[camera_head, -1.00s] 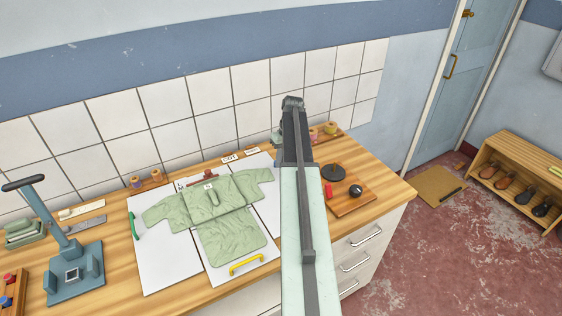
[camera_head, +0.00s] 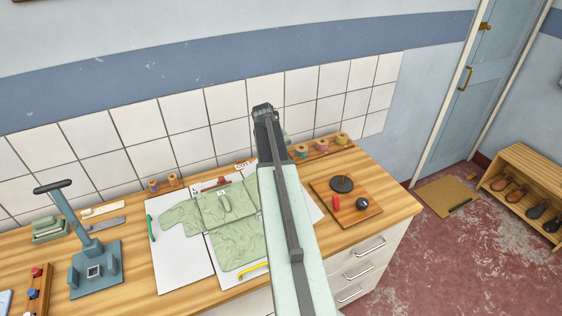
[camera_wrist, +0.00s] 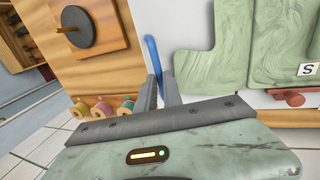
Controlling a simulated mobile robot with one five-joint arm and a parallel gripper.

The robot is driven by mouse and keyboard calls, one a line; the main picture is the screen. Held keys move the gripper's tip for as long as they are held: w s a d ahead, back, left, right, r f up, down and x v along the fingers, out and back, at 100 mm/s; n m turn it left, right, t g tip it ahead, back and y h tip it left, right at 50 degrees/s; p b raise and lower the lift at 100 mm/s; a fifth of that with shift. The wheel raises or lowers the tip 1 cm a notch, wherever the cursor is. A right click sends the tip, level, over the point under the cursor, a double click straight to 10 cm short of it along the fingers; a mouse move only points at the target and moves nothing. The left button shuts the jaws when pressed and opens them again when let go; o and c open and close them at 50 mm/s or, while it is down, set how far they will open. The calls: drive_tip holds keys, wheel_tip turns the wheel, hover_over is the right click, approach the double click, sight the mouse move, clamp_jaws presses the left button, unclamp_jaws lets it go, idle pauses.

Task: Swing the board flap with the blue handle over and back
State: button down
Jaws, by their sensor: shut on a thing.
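The blue handle (camera_wrist: 153,55) shows in the wrist view between the fingers of my gripper (camera_wrist: 161,82), which is shut on it. The white board flap (camera_wrist: 189,25) lies beside the handle, with the pale green garment (camera_wrist: 212,55) on the board. In the head view, the garment (camera_head: 232,225) lies spread on the board. My arm covers most of the right flap (camera_head: 306,207) and hides the blue handle and my fingertips. The left flap (camera_head: 180,268) has a green handle (camera_head: 151,228); a yellow handle (camera_head: 254,270) is at the front.
A wooden plate with a black disc (camera_head: 341,184), a red piece and a dark knob sits right of my arm. Thread spools (camera_head: 322,147) stand at the back by the tiled wall. A blue press stand (camera_head: 95,268) is at the left.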

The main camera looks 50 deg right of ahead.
drive_tip(key=w+a+r+g+h+b, duration=0.2)
drive_tip(key=w+a+h+b, duration=0.15)
drive_tip(key=a, duration=0.35)
drive_tip(key=w+a+r+g+h+b, duration=0.1)
drive_tip(key=w+a+r+h+b, duration=0.15)
drive_tip(key=a+h, duration=0.3)
drive_tip(key=w+a+f+y+b, duration=0.1)
drive_tip(key=w+a+f+b, duration=0.1)
drive_tip(key=a, duration=0.8)
drive_tip(key=shift+w+a+f+b, duration=0.2)
drive_tip(key=shift+f+b, duration=0.6)
drive_tip(key=shift+b, duration=0.25)
drive_tip(key=c, duration=1.5)
unclamp_jaws()
drive_tip(key=shift+w, duration=0.1)
drive_tip(key=shift+w+a, duration=0.1)
drive_tip(key=shift+a, duration=0.05)
